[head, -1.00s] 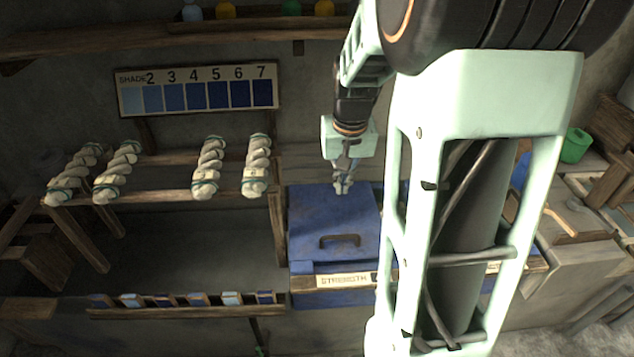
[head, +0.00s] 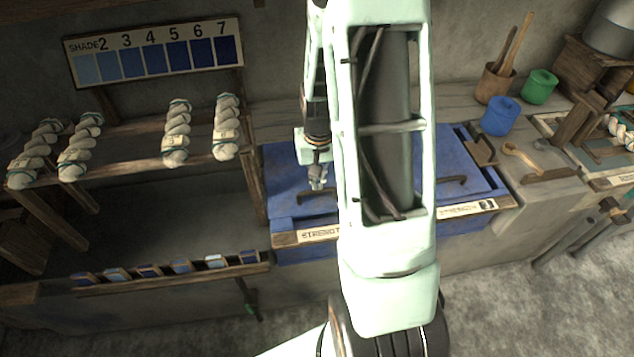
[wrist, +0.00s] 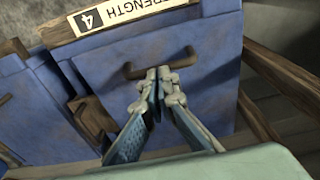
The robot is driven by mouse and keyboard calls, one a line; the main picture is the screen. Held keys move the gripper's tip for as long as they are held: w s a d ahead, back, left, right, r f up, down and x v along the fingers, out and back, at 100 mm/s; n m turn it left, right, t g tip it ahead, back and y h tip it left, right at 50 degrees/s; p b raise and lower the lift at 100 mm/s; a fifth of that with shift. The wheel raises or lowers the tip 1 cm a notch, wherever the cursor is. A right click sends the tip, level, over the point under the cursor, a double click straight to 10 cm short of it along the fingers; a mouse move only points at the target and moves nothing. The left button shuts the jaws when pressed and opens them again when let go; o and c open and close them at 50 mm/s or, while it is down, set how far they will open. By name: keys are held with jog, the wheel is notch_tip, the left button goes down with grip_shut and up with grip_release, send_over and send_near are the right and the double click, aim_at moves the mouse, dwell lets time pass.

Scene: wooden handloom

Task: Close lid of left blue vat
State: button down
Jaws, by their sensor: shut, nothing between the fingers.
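The left blue vat (head: 290,252) stands left of centre in the head view, partly hidden by my arm. Its blue lid (head: 283,180) appears to lie flat over the top. The lid also shows in the wrist view (wrist: 212,75). Its dark handle (wrist: 185,60) is near the front edge, above a "STRENGTH" label (head: 318,234). My gripper (head: 318,186) is shut and empty, over the lid close to the handle. In the wrist view its fingertips (wrist: 163,78) overlap the handle's near side; I cannot tell whether they touch it.
A second blue vat with a lid (head: 462,165) stands to the right, partly behind my arm. Blue (head: 500,117) and green (head: 539,87) pots stand on the counter at right. A wooden rack with white skeins (head: 174,140) stands left. A strip of colour samples (head: 180,267) runs in front.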

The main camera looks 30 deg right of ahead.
aim_at(318, 204)
jog(key=shift+w+f, duration=0.1)
jog(key=shift+f, duration=0.6)
jog(key=f+b, duration=0.1)
jog(key=s+f+b, duration=0.1)
jog(key=f+b, duration=0.1)
jog(key=shift+a+f, duration=0.15)
jog(key=shift+f, duration=0.15)
jog(key=shift+s, duration=0.15)
